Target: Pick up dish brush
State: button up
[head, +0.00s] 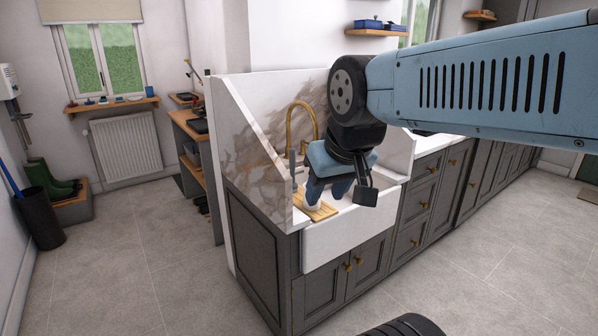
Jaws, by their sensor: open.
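A small wooden board (320,212) lies at the sink's left edge, just below the fingers. A small pale object (312,193) shows by the left finger, above the board; it is too small and covered to tell whether it is the dish brush. I cannot make out a dish brush clearly anywhere else. My gripper and wrist hide part of the basin.
A brass tap (301,120) arches behind my gripper, close to my wrist. A marble splashback (255,135) rises at the left and back. Dark cabinets (425,205) run to the right. The tiled floor (130,265) at the left is clear.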

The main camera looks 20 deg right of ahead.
aim_at(292, 151)
jog(key=z, duration=0.45)
jog(key=i, duration=1.45)
jog(key=u, duration=0.55)
